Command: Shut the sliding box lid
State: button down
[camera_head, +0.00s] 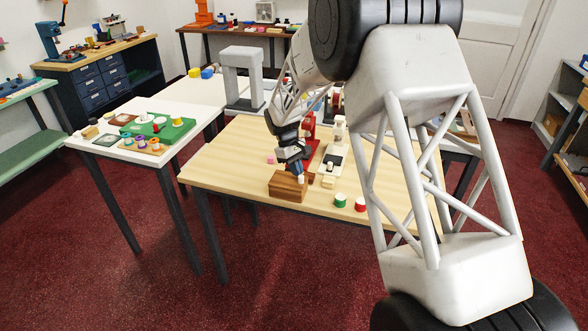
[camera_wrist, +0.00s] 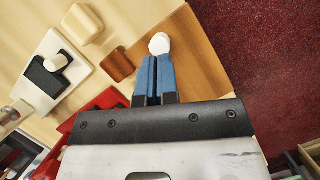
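The wooden box (camera_head: 287,190) stands near the front edge of the light wood table. Its brown top, the lid (camera_wrist: 200,55), fills the upper middle of the wrist view. A round white knob (camera_wrist: 160,43) sits on it; it also shows in the head view (camera_head: 301,179). My gripper (camera_wrist: 154,58) is over the box with its blue fingers pressed together, only a thin dark line between them. The fingertips are right beside the knob; I cannot tell whether they touch it. My gripper hides part of the lid, and how far the lid is open is unclear.
A small brown block (camera_wrist: 117,65) and a beige block (camera_wrist: 82,24) lie close beside the box. A white plate with a black part (camera_wrist: 40,85) is farther off. Green (camera_head: 340,201) and red (camera_head: 360,204) round pieces stand right of the box. The table's left part is clear.

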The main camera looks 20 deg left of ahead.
aim_at(291, 175)
jog(key=shift+f, duration=0.2)
jog(key=shift+w+a, duration=0.25)
jog(key=shift+a, duration=0.25)
jog(key=a, duration=0.1)
jog(key=w+a, duration=0.1)
jog(key=shift+w+a+r, duration=0.25)
jog(key=shift+a+r, duration=0.05)
jog(key=shift+a, duration=0.1)
jog(key=v, duration=0.9)
jog(key=shift+r, duration=0.4)
jog(key=a, duration=0.2)
jog(key=shift+w+a, duration=0.15)
jog(key=shift+a, duration=0.1)
jog(key=shift+f, duration=0.1)
